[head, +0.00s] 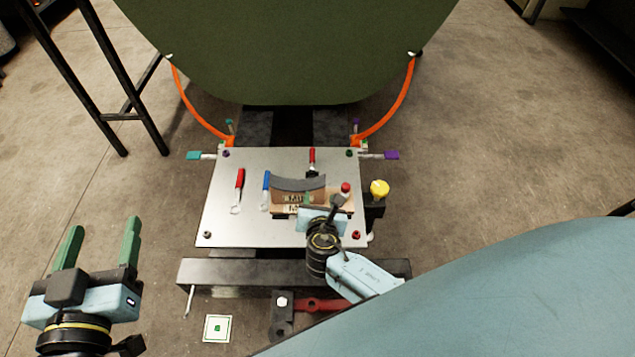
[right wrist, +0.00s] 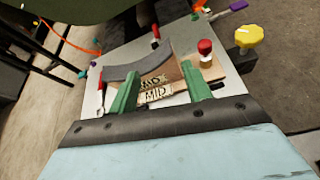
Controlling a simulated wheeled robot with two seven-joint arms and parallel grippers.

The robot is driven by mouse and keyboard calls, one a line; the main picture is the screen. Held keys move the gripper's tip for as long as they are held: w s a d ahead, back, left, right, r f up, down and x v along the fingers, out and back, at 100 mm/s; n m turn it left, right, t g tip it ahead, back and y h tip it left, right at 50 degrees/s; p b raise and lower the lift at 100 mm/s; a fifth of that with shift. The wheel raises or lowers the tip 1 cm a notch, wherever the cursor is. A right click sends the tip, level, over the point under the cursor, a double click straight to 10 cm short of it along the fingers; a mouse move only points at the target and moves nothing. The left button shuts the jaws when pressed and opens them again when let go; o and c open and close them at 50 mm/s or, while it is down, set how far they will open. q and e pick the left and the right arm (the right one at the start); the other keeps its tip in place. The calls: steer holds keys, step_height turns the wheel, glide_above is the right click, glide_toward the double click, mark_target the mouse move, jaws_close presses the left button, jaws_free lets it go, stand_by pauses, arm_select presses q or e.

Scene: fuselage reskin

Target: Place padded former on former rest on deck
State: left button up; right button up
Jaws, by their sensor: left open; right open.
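The padded former (head: 298,184) is a wooden block with a curved dark grey pad on top. It sits near the middle of the metal deck (head: 225,215). In the right wrist view the padded former (right wrist: 150,68) lies just beyond the green fingers, with two "MID" labels one above the other. The lower label seems to be on the former rest (right wrist: 155,94), mostly hidden. My right gripper (head: 325,197) is open at the former's near right side; in its wrist view (right wrist: 160,85) the fingers stand apart and hold nothing. My left gripper (head: 104,225) is open and empty, left of the deck.
A red-handled tool (head: 239,180) and a blue-handled one (head: 266,186) lie left of the former. A red knob (head: 345,188) and yellow knob (head: 379,188) stand right of it. The green fuselage skin (head: 290,50) hangs behind, with orange straps (head: 397,105).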

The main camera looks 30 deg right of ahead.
steer(key=s+a+r+m+t+y, duration=0.1)
steer(key=s+a+r+m+y, duration=0.1)
steer(key=r+m, duration=0.6)
steer(key=s+a+r+m+t+y, duration=0.2)
steer(key=s+r+m+y, duration=0.2)
steer(key=r+m, duration=0.5)
steer(key=s+a+r+m+t+y, duration=0.1)
steer(key=s+a+r+m+y, duration=0.1)
steer(key=r+m, duration=0.7)
step_height(320, 180, up, 3)
steer(key=shift+s+a+r+t+y, duration=0.2)
steer(key=shift+s+a+t+y, duration=0.1)
steer(key=shift+s+y, duration=0.75)
steer(key=shift+s, duration=0.15)
